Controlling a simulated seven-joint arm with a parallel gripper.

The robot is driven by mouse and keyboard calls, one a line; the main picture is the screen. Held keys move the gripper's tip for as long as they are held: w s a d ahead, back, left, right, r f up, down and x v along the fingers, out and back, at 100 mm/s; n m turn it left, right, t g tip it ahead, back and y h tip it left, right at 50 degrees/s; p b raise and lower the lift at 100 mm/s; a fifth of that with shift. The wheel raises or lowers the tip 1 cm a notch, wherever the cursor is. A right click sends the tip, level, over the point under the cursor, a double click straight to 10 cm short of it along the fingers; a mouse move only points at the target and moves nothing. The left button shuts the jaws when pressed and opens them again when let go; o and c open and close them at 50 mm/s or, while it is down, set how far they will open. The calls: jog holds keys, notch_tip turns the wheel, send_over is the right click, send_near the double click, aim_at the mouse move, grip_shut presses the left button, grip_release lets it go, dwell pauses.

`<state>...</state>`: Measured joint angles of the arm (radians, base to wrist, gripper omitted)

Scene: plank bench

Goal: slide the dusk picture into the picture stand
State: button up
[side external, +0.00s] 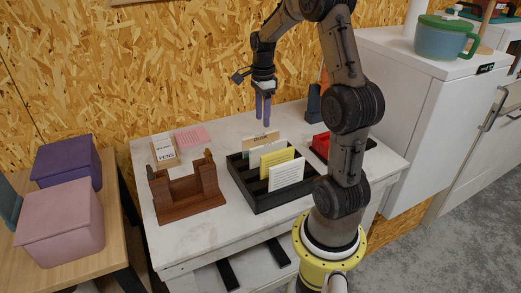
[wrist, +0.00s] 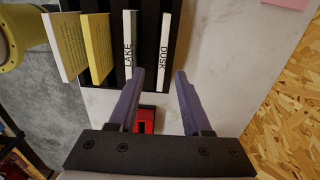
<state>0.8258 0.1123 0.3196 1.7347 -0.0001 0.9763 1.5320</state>
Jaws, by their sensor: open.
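The dusk picture is a thin card whose top edge reads DUSK (wrist: 165,50) in the wrist view. It stands in the slot of the black rack (side external: 262,204) closest to the wall, and appears as the tan card (side external: 264,139) at the back in the side view. The picture stand looks to be the brown wooden stand (side external: 187,209) with two uprights, left of the rack; it looks empty. My gripper (side external: 263,117) is open and empty, pointing down above the back of the rack. In the wrist view its fingertips (wrist: 160,72) are spread near the dusk card's end.
The LAKE card (wrist: 130,50), a yellow card (side external: 277,160) and a white-faced card (side external: 286,175) share the rack. A red item (side external: 321,144) lies right of it. A PENS box (side external: 165,149) and pink pad (side external: 192,137) sit behind the stand. White tabletop is clear between stand and rack.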

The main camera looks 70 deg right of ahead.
aim_at(260, 135)
jog(key=f, duration=0.8)
jog(key=shift+w+a+f, duration=0.1)
jog(key=shift+w+f, duration=0.05)
jog(key=shift+w, duration=0.15)
grip_shut()
dwell(1.2)
